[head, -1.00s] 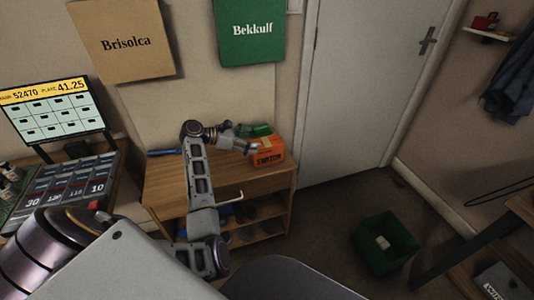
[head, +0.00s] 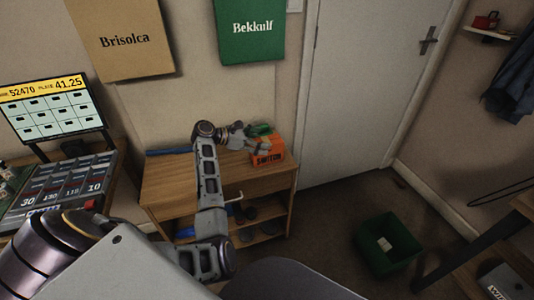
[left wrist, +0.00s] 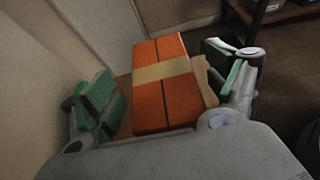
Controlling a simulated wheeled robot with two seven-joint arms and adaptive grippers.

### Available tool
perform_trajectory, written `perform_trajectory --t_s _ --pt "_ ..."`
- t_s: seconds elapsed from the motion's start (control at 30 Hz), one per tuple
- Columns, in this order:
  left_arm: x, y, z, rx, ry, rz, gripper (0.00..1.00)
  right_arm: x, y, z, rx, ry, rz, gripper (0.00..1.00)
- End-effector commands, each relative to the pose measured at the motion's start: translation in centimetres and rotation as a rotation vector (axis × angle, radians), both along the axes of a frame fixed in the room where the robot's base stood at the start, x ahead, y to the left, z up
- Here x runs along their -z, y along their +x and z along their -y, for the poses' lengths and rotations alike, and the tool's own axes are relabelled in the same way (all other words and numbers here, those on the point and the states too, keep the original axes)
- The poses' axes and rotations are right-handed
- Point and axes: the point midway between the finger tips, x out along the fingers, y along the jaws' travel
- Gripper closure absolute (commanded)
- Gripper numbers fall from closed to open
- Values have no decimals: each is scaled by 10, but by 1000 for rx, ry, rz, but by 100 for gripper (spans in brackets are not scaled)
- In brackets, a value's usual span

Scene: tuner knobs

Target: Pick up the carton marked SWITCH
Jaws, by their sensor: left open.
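The orange carton (head: 268,154) sits on the right end of the wooden side table (head: 165,185), with dark lettering on its front that looks like SWITCH but is small. In the left wrist view the carton (left wrist: 163,100) shows its orange top with a tan band across it. My left gripper (head: 258,140) is at the carton in the head view. In the left wrist view the open left gripper (left wrist: 165,95) has green-padded fingers on either side of the carton. Contact cannot be made out. My right gripper is not in view.
A blue bar (head: 168,151) lies at the table's back left. A lower shelf holds dark items. A green bin (head: 388,245) stands on the floor to the right, near the closed door (head: 365,85). A counter with a screen (head: 52,108) is at the left.

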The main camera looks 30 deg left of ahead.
Motion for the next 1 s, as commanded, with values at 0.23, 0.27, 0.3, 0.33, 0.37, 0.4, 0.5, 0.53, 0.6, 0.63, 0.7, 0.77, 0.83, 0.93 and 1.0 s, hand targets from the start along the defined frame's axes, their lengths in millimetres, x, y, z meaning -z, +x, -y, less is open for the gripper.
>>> perform_trajectory --t_s 0.23,0.27,0.3,0.33,0.37,0.4,0.5,0.53,0.6,0.63,0.7,0.77,0.83,0.93,1.0 --pt "5 10 8 -2 1 0 12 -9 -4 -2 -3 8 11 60" --pt "5 10 8 -2 1 0 12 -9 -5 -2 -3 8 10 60" --pt "5 10 8 -2 1 0 12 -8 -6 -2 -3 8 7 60" --pt "5 10 8 -2 1 0 12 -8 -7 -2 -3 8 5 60" --pt "5 10 8 -2 1 0 12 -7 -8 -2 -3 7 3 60" --pt "5 10 8 -1 0 0 12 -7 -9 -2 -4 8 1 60" --pt "5 10 8 -1 0 0 12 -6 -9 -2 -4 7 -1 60" --pt "5 10 8 -1 0 0 12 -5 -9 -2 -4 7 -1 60" --pt "5 10 8 -1 0 0 12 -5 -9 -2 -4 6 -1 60" --pt "5 10 8 -1 0 0 12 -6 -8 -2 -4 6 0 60" --pt "5 10 8 -1 0 0 16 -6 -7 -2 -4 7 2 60" --pt "5 10 8 -1 0 0 24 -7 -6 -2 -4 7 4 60" --pt "5 10 8 -1 0 0 33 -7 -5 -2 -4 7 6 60" --pt "5 10 8 -1 0 0 46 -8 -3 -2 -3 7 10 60" --pt "5 10 8 -1 0 0 55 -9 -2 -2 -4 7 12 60"
